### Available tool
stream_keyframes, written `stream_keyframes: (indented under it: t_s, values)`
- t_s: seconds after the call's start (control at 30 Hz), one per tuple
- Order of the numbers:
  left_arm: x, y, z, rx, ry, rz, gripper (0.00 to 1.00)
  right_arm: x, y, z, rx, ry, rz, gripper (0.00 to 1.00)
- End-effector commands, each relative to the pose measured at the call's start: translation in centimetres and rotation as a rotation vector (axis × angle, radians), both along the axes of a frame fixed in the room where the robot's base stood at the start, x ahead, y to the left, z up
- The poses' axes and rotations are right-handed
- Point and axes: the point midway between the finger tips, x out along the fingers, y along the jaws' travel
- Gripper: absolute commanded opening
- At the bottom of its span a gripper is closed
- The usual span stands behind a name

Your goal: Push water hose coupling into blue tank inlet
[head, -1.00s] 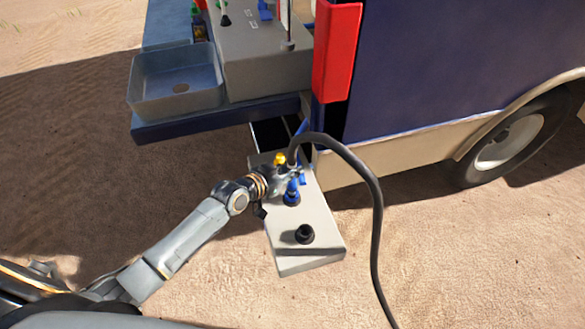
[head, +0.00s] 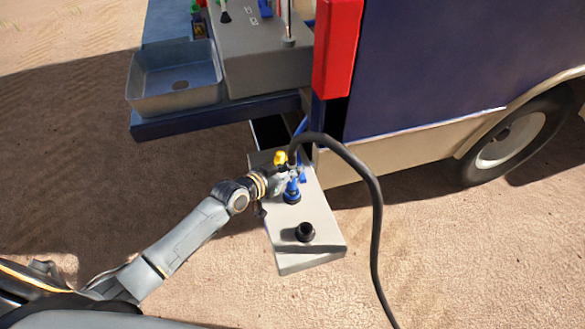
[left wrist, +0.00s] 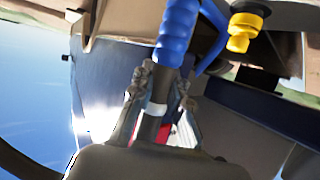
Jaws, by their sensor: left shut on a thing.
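The black water hose (head: 374,195) arches from my left gripper and drops to the ground at the right. My left gripper (head: 289,176) is shut on the hose's coupling end, just above the blue tank inlet (head: 291,196) on the pale pull-out box. In the left wrist view the fingers (left wrist: 160,92) close around a grey and dark shaft, with a blue ribbed piece (left wrist: 176,32) in line beyond them. The fingers partly cover the joint, so I cannot tell how deep the coupling sits. My right gripper is not in view.
A black-capped inlet (head: 305,232) stands nearer on the pale box (head: 325,228). A yellow fitting (head: 280,158) is close behind my gripper. The blue vehicle (head: 450,80), its red corner and the sink shelf (head: 215,117) lie behind. Open sand lies in front.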

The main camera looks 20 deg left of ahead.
Motion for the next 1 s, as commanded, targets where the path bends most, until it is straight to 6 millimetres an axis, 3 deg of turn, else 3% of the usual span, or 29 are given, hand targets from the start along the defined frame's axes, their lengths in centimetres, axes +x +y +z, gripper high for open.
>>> stream_keyframes:
  t_s: [1.0]
  values:
    - [0.0, 0.0, -1.4, 0.001, -0.003, -0.001, 0.00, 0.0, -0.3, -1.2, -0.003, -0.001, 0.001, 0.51]
